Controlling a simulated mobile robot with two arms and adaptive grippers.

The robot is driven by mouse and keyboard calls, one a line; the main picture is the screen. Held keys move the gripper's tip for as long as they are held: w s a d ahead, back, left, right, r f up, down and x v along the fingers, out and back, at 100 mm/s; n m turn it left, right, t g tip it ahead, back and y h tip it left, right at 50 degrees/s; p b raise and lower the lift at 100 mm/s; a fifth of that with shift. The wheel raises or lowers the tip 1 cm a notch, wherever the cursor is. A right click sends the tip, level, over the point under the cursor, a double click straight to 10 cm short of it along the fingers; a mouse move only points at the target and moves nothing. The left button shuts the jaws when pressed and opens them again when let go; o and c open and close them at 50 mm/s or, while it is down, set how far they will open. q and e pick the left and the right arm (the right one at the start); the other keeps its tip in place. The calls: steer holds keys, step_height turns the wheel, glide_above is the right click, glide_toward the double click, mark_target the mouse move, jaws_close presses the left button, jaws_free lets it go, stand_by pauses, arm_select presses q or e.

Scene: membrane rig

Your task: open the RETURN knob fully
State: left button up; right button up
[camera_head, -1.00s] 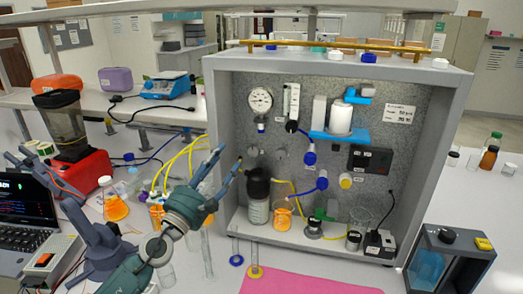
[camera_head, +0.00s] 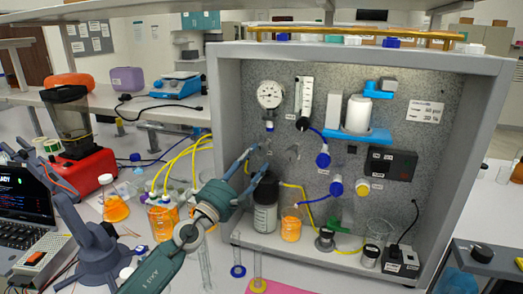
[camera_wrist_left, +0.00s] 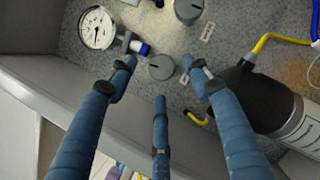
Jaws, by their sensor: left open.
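My left gripper (camera_head: 262,163) is open, its fingers pointing at the speckled panel, just above the black-capped bottle. In the left wrist view the left gripper (camera_wrist_left: 160,82) spreads its three blue fingers around a round grey knob (camera_wrist_left: 161,67), with a gap on each side. I cannot tell whether any fingertip touches it. A second grey knob (camera_wrist_left: 188,11) lies beyond, and in the head view it (camera_head: 293,153) is right of the gripper. The small labels are not legible, so I cannot tell which knob is RETURN. My right gripper is not in view.
The black-capped bottle (camera_head: 265,212) stands just below the left gripper. A pressure gauge (camera_head: 270,95) is above it. Yellow tubing (camera_head: 170,165) passes left of the cabinet. The grey cabinet wall (camera_head: 228,130) is close to the arm.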

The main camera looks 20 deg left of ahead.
mark_target(260, 153)
arm_select(q)
steer(key=x, duration=0.4)
steer(key=shift+w+d+f+b, duration=0.1)
steer(key=shift+w+f+b, duration=0.15)
steer(key=shift+w+b, duration=0.1)
steer(key=shift+w+d+r, duration=0.15)
steer(key=shift+w+r, duration=0.15)
steer(key=shift+w, duration=0.1)
steer(key=c, duration=1.2)
